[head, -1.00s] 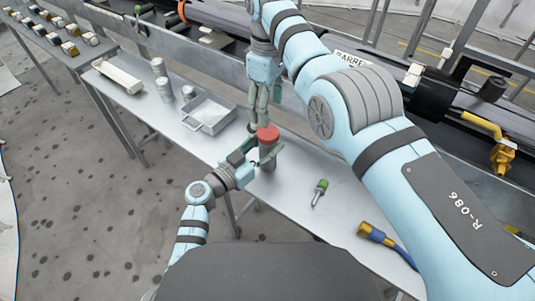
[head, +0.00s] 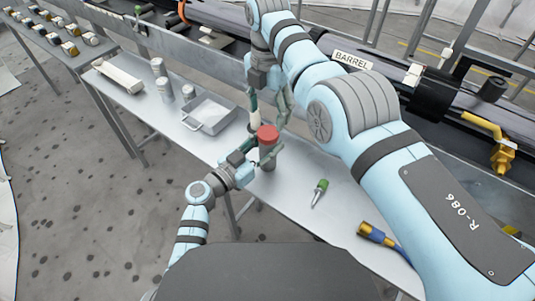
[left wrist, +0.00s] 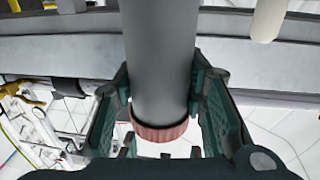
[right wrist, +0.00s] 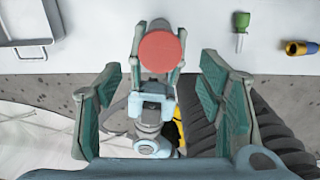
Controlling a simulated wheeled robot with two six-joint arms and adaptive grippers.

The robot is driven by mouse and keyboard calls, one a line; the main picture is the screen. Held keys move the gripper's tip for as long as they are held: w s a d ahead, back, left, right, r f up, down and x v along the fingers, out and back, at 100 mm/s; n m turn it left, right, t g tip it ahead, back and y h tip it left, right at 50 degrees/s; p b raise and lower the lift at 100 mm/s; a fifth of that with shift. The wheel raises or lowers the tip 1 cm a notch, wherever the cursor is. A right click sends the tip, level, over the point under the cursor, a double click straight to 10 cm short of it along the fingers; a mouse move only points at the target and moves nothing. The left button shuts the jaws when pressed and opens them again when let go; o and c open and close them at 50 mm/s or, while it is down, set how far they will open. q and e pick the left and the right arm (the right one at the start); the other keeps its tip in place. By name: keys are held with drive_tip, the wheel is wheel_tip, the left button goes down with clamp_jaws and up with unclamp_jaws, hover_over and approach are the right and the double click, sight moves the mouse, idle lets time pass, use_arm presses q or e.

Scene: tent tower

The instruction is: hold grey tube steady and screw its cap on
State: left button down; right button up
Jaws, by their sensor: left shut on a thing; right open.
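The grey tube (head: 267,154) stands upright near the table's front edge. Its red cap (head: 268,132) sits on the top end, also seen from above in the right wrist view (right wrist: 161,52). How tightly it is seated cannot be told. My left gripper (head: 256,168) is shut around the tube below the cap; in the left wrist view its fingers (left wrist: 165,105) flank the tube (left wrist: 158,60) near the cap (left wrist: 160,133). My right gripper (head: 268,116) is open above the cap, its fingers (right wrist: 163,88) spread wide with nothing between them.
A metal tray (head: 210,113) and several grey cylinders (head: 164,88) stand to the left on the table. The long barrel (head: 385,80) runs behind the table.

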sight(268, 132)
wheel_tip(268, 132, down, 6)
drive_tip(key=shift+f, duration=0.1)
drive_tip(key=shift+c, duration=0.6)
